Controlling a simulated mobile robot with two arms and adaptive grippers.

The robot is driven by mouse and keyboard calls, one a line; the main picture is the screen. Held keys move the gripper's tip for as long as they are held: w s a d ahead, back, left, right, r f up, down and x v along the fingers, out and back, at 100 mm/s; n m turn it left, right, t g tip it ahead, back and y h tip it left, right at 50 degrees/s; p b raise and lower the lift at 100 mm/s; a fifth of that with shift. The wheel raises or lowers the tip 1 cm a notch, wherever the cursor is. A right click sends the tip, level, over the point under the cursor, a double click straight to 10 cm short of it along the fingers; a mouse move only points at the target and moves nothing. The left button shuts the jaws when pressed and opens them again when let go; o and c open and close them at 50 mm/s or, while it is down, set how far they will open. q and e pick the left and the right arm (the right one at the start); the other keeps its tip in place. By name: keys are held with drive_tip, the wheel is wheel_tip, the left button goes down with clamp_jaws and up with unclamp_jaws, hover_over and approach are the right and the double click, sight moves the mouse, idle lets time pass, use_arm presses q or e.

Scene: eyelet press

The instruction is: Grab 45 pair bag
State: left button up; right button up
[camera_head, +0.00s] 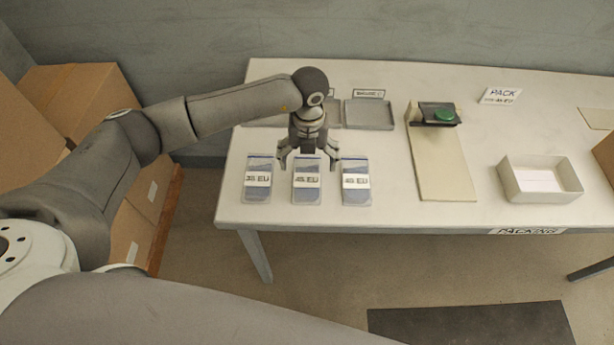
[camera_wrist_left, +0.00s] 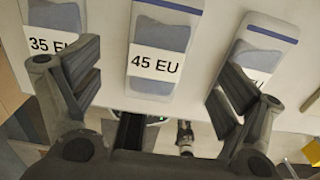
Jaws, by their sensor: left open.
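The 45 EU bag (camera_head: 307,195) is the middle one of three clear bags with blue-grey contents on the white table. In the left wrist view the 45 EU bag (camera_wrist_left: 158,40) lies flat, its white label readable. My left gripper (camera_head: 308,164) is open above the far end of this bag, pointing down. In the left wrist view the open fingers (camera_wrist_left: 155,72) are spread to either side of the bag, with nothing held between them. My right gripper is not in view.
The 35 EU bag (camera_head: 257,194) lies close on the left and another bag (camera_head: 356,197) close on the right. Grey trays (camera_head: 370,115) stand behind.

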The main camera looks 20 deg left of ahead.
sight(307, 177)
use_arm(q)
drive_tip(key=f, duration=0.2)
drive_tip(key=s+f+p, duration=0.1)
drive_tip(key=f, duration=0.1)
drive_tip(key=shift+f, duration=0.15)
drive_tip(key=shift+w+f, duration=0.1)
drive_tip(key=shift+f, duration=0.45)
drive_tip(key=c, duration=1.2)
